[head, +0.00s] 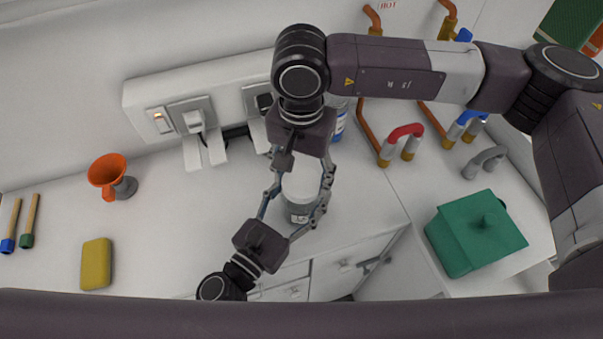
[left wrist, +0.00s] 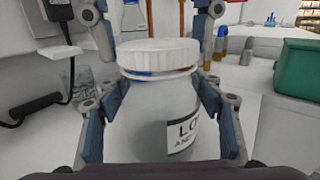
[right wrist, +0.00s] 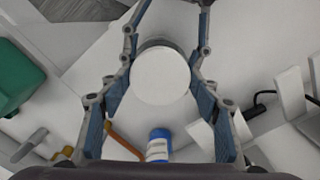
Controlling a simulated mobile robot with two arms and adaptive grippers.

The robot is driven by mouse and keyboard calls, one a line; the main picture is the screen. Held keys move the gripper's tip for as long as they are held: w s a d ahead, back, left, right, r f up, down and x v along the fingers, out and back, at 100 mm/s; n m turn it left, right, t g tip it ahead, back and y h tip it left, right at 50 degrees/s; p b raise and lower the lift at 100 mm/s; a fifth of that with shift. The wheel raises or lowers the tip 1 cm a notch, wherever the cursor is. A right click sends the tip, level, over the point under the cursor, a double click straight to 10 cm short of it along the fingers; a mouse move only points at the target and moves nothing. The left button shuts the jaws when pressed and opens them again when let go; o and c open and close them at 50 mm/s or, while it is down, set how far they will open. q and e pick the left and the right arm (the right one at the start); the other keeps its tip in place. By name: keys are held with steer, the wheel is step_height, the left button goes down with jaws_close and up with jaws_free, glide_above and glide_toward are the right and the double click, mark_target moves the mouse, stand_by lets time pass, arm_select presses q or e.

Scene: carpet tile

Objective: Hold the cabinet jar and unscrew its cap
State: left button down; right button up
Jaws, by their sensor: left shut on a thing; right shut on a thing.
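The jar (head: 302,212) stands upright on the white counter near its front edge; it has a pale body with a printed label. Its white ribbed cap (left wrist: 158,55) sits on top, level, with a narrow coloured strip showing under its rim. My left gripper (head: 297,210) comes from the front and is shut on the jar body, one finger on each side in the left wrist view. My right gripper (head: 301,184) comes from above and is shut on the cap. In the right wrist view the round cap top (right wrist: 160,76) lies between its fingers.
Wall sockets with plugs (head: 195,122) are at the back. An orange funnel (head: 107,172) and yellow sponge (head: 96,264) are at left. A green lidded box (head: 474,236) and pipes (head: 406,134) are at right.

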mark_target(302, 181)
steer(key=n, duration=0.6)
steer(key=shift+w+n, duration=0.1)
steer(key=shift+n, duration=0.2)
steer(key=n, duration=0.6)
steer(key=shift+r, duration=0.2)
steer(key=shift+r, duration=0.95)
steer(key=shift+r, duration=2)
arm_select(q)
steer(key=c, duration=0.5)
jaws_free()
